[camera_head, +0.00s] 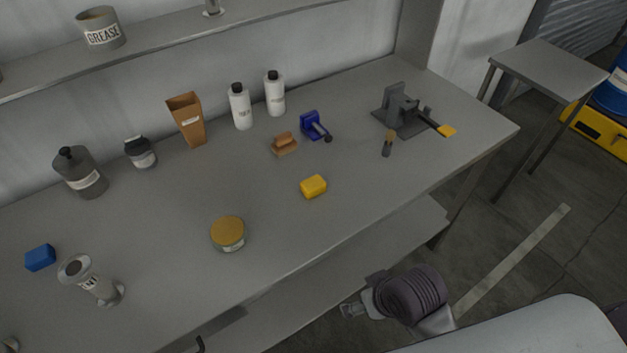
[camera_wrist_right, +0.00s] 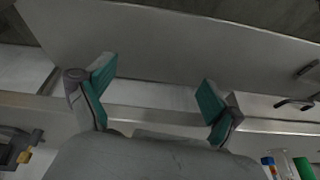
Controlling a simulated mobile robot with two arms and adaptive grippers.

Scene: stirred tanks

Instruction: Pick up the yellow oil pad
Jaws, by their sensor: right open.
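The yellow oil pad (camera_head: 313,187) is a small rounded block lying on the grey workbench, near the middle and toward the front edge. My right gripper (camera_head: 347,310) is in front of and below the bench edge in the head view, well apart from the pad. In the right wrist view my right gripper (camera_wrist_right: 155,85) shows two spread fingers with green pads and nothing between them. The pad cannot be made out in that view. My left gripper is not in view.
On the workbench (camera_head: 290,235), a yellow-lidded tin (camera_head: 228,233) stands left of the pad. A brown brush (camera_head: 284,144), a blue clamp-like tool (camera_head: 315,126) and a grey vise (camera_head: 405,112) lie behind it. A lower shelf (camera_head: 385,240) runs under the bench. Bench around the pad is clear.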

